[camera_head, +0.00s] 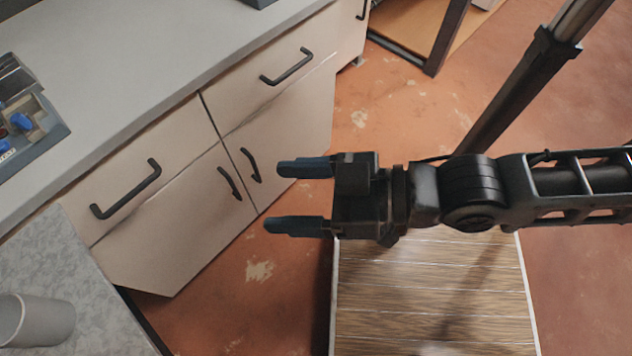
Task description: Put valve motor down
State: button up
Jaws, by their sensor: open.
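My gripper (296,196) is open, with its two dark blue fingers apart and pointing left. Nothing is between the fingers. It is in the air in front of the beige cabinet, above the floor and the edge of a wood-plank surface. Small blue parts (22,122) sit in a grey tray (48,140) on the counter at the far left. I cannot tell whether one of them is the valve motor.
A grey counter (130,60) tops the beige cabinet (180,235), whose black handles (125,190) stick out. A grey cup (38,320) lies or stands on a speckled surface (55,265) at lower left. The wood-plank surface (430,300) is bare below my arm. Orange floor (400,110) is open behind.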

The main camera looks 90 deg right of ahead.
jog(key=shift+n+g, duration=0.3)
jog(key=shift+n, duration=0.4)
jog(key=v, duration=0.4)
jog(key=shift+s+d+f, duration=0.2)
jog(key=shift+s+d, duration=0.1)
jog(key=shift+d, duration=0.05)
